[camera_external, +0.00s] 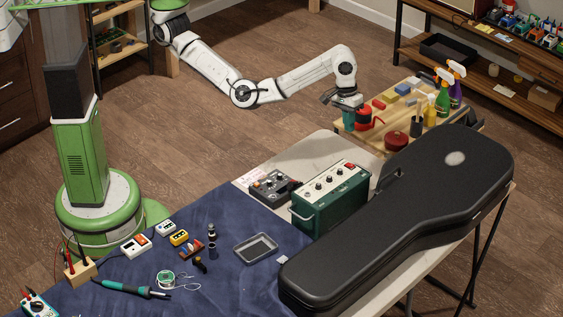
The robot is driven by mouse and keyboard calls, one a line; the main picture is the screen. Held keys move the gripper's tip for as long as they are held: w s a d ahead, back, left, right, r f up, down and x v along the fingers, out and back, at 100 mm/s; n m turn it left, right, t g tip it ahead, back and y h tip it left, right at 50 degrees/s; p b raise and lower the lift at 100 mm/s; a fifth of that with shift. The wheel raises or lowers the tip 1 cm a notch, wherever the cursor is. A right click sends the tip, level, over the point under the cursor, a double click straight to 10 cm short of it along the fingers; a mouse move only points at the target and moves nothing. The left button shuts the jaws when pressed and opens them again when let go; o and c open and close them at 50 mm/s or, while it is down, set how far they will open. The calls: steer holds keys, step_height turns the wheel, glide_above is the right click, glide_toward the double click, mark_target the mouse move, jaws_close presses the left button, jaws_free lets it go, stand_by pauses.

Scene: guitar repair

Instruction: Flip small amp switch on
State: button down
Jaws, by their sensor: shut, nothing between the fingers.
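The small amp (330,202) is a dark green box with a light control panel on top. It stands upright on the table beside the guitar case. Its panel carries several knobs and a small red part (351,167) near the far right end. The switch is too small to tell apart or read its position. My arm reaches in from the upper left. My gripper (347,107) is beyond the amp, above the near left side of the wooden cart top. It is shut and empty, clear of the amp. Its fingertips are hard to make out against the things behind.
A black guitar case (420,210) lies along the table's right side. A grey device with knobs (270,187) sits left of the amp. An empty metal tray (255,248) and tools lie on the blue cloth (215,285). Spray bottles (443,100) stand on the cart.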

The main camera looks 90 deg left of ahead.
mark_target(352, 165)
steer(key=f, duration=0.4)
steer(key=w+d+f, duration=0.1)
steer(key=f, duration=0.7)
steer(key=shift+w+d+f, duration=0.15)
steer(key=shift+w+f, duration=0.05)
steer(key=shift+f, duration=0.15)
